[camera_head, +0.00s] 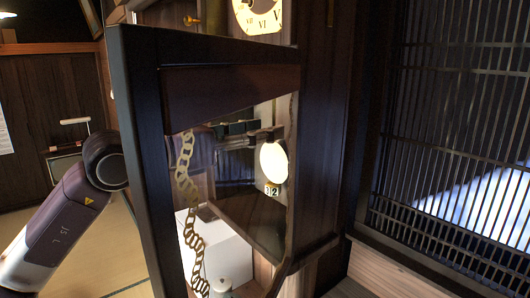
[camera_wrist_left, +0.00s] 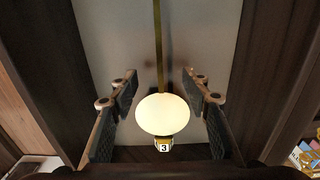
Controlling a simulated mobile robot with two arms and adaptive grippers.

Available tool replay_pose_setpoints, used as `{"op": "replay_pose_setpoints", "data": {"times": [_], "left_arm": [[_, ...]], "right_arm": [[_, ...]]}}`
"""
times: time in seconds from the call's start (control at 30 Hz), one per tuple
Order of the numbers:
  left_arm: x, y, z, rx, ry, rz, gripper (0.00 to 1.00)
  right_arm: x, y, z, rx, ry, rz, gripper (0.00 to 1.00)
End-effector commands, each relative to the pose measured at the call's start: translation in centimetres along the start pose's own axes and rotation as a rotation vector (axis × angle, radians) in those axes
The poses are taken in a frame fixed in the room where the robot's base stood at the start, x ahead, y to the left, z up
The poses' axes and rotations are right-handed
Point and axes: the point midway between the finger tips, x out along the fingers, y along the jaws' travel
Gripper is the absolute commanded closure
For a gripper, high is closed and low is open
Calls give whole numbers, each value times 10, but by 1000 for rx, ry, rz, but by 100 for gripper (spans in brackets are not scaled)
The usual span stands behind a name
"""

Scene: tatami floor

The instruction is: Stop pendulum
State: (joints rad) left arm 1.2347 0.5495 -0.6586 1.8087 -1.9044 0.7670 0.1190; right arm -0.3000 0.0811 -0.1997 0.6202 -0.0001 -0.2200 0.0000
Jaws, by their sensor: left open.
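The pendulum has a round, pale, bright bob (camera_head: 274,160) seen through the glass of the clock's open door. In the left wrist view the bob (camera_wrist_left: 162,114) hangs upright on a thin brass rod (camera_wrist_left: 158,50), with a small number tag below it. My left gripper (camera_head: 262,137) reaches into the clock case, partly hidden by the door frame. In the left wrist view its fingers (camera_wrist_left: 160,82) are open, one on each side of the bob, with a gap visible at both sides. My right gripper is not in view.
The dark-framed clock door (camera_head: 141,150) stands open between my head camera and the left arm. A chain (camera_head: 185,170) shows at the door's glass. The clock dial (camera_head: 258,14) is above. Dark case walls flank the gripper closely. A slatted screen (camera_head: 460,120) stands at right.

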Motion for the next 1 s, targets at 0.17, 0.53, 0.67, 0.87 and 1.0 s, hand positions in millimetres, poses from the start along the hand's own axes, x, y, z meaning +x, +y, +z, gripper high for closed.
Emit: {"op": "replay_pose_setpoints", "data": {"times": [0.17,0.53,0.67,0.87,1.0], "left_arm": [[-15,0,-2,2,-1,1,56],[-45,0,-2,1,0,1,56],[-55,0,-2,0,0,2,56],[-69,0,-1,1,0,0,56],[-72,-1,0,1,0,0,56]], "right_arm": [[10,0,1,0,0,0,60],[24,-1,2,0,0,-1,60],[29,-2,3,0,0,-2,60],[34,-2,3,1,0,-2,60],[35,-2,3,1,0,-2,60]]}}
